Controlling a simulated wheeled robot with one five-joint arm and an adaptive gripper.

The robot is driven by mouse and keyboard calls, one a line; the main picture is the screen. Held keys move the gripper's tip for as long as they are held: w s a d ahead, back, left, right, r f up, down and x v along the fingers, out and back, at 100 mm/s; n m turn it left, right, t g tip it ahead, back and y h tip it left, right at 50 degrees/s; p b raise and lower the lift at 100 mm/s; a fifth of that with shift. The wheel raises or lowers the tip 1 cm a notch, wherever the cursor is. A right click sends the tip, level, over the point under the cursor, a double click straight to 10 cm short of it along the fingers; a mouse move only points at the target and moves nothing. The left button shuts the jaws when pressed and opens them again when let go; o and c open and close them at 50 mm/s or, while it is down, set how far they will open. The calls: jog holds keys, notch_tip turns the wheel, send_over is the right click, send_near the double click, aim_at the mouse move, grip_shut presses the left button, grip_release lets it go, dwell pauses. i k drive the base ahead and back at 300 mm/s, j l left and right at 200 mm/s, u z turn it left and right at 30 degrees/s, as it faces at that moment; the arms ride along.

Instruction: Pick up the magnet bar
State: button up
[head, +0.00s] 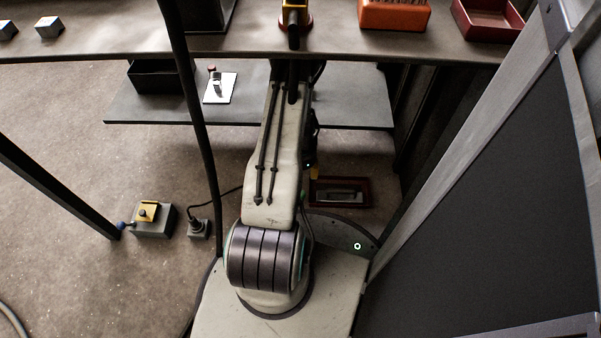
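I cannot surely pick out the magnet bar. A small dark bar-like thing (343,194) lies in a dark red tray (366,204) on the floor, right of my arm; it may be the bar, but it is too dim to tell. My pale arm link rises from my base toward the bench edge.
The bench top (345,42) holds an orange holed block (394,14) and a red bin (486,24). A lower shelf (345,95) carries a white plate (217,95). A grey box (153,226) stands on the floor at left. A dark panel (500,230) closes the right side.

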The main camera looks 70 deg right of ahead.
aim_at(329, 197)
jog(key=k+j, duration=0.1)
jog(key=j, duration=0.35)
jog(key=k+j, duration=0.15)
jog(key=j, duration=0.3)
jog(key=k+j, duration=0.1)
jog(key=j, duration=0.35)
